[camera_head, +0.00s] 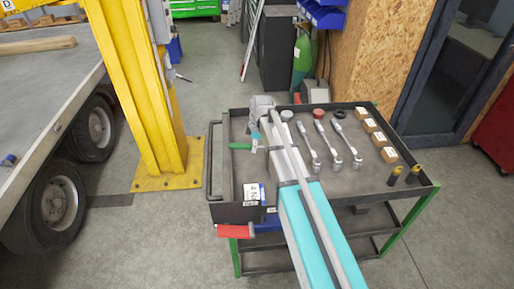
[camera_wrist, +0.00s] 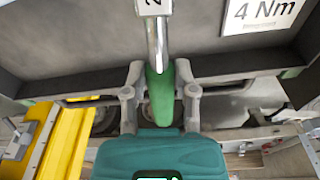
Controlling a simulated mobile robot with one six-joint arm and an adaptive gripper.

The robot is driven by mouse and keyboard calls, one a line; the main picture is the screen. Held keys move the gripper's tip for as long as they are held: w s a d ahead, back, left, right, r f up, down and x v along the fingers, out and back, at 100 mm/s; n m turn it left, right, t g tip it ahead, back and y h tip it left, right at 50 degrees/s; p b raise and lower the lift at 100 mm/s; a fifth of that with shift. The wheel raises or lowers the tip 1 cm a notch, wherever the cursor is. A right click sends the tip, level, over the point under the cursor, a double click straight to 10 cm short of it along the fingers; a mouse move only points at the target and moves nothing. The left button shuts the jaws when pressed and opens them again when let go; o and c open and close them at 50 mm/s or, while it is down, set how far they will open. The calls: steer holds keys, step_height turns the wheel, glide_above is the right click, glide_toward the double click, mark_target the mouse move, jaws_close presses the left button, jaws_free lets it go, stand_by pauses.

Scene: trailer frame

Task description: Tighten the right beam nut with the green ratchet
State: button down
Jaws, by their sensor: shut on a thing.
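The green ratchet shows in the wrist view as a green handle (camera_wrist: 160,92) with a chrome shaft running up out of frame; a white tag marked 2 is on the shaft. My gripper (camera_wrist: 161,88) is shut on the green handle, one finger on each side. In the head view, my gripper (camera_head: 258,143) is over the left part of the tool trolley, and the green handle (camera_head: 240,146) sticks out to its left. My arm hides part of the trolley top. The ratchet's head is out of the wrist view. I cannot make out the right beam nut.
The tool trolley (camera_head: 227,180) has a raised rim and holds several wrenches (camera_head: 331,142), small wooden blocks (camera_head: 379,139) and a 4 Nm card (camera_head: 253,192). A yellow post (camera_head: 138,85) and the trailer (camera_head: 48,88) stand left, with floor between post and trolley.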

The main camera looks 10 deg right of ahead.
steer(key=shift+w, duration=0.25)
steer(key=shift+w+d+m, duration=0.25)
steer(key=shift+w+m, duration=0.6)
steer(key=shift+m, duration=0.15)
steer(key=shift+w+d+m+t, duration=0.15)
steer(key=shift+w+d+m, duration=0.05)
steer(key=shift+w+m, duration=0.25)
steer(key=shift+w+d+m+t, duration=0.15)
steer(key=shift+w+m, duration=0.3)
steer(key=shift+w+d+m, duration=0.5)
steer(key=shift+w+m, duration=0.35)
steer(key=shift+m, duration=0.05)
